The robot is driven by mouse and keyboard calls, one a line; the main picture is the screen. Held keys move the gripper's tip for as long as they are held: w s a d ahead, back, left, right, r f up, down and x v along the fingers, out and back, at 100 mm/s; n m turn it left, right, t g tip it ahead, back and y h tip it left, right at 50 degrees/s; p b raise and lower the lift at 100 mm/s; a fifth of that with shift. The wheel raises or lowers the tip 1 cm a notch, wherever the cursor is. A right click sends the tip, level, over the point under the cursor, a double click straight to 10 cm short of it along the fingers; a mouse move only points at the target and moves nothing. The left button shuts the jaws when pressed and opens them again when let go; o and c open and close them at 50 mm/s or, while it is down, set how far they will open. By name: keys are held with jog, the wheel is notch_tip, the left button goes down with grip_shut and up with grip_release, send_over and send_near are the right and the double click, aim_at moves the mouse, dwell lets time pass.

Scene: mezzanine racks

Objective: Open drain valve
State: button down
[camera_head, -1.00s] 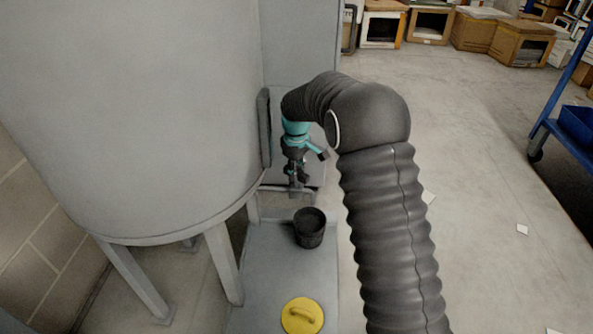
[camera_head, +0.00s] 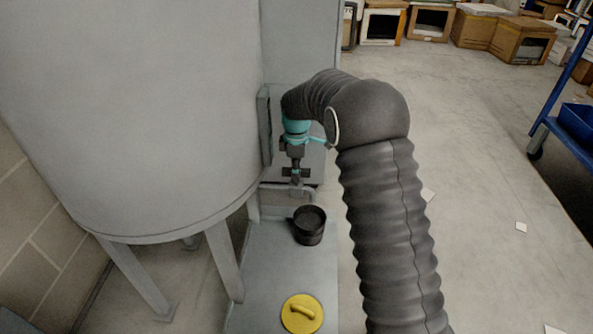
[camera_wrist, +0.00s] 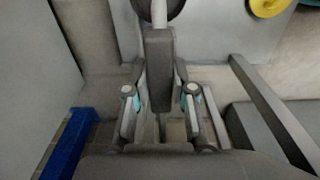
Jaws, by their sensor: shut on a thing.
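The drain valve sits at the grey tank's (camera_head: 150,110) right side, low down. Its pale pipe (camera_head: 275,189) shows just below my gripper (camera_head: 296,172), which points down there. In the wrist view, a dark grey bar, seemingly the valve's handle (camera_wrist: 160,65), lies between the two fingers of my gripper (camera_wrist: 160,98). The gripper is shut on this bar. A pale pipe (camera_wrist: 159,12) runs on beyond it. How far the handle is turned cannot be told. My arm and wrist hide part of the valve in the head view.
A black bucket (camera_head: 309,228) stands on a grey plinth (camera_head: 265,270) below the valve. A yellow disc with a raised bar (camera_head: 302,313) lies nearer. Tank legs (camera_head: 224,262) stand left. The floor (camera_head: 470,160) at right is mostly clear, with a blue cart (camera_head: 562,130) beyond.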

dwell(0.3)
jog(key=c, duration=1)
grip_release()
jog(key=shift+o, duration=0.2)
jog(key=shift+r, duration=0.1)
notch_tip(320, 180, up, 12)
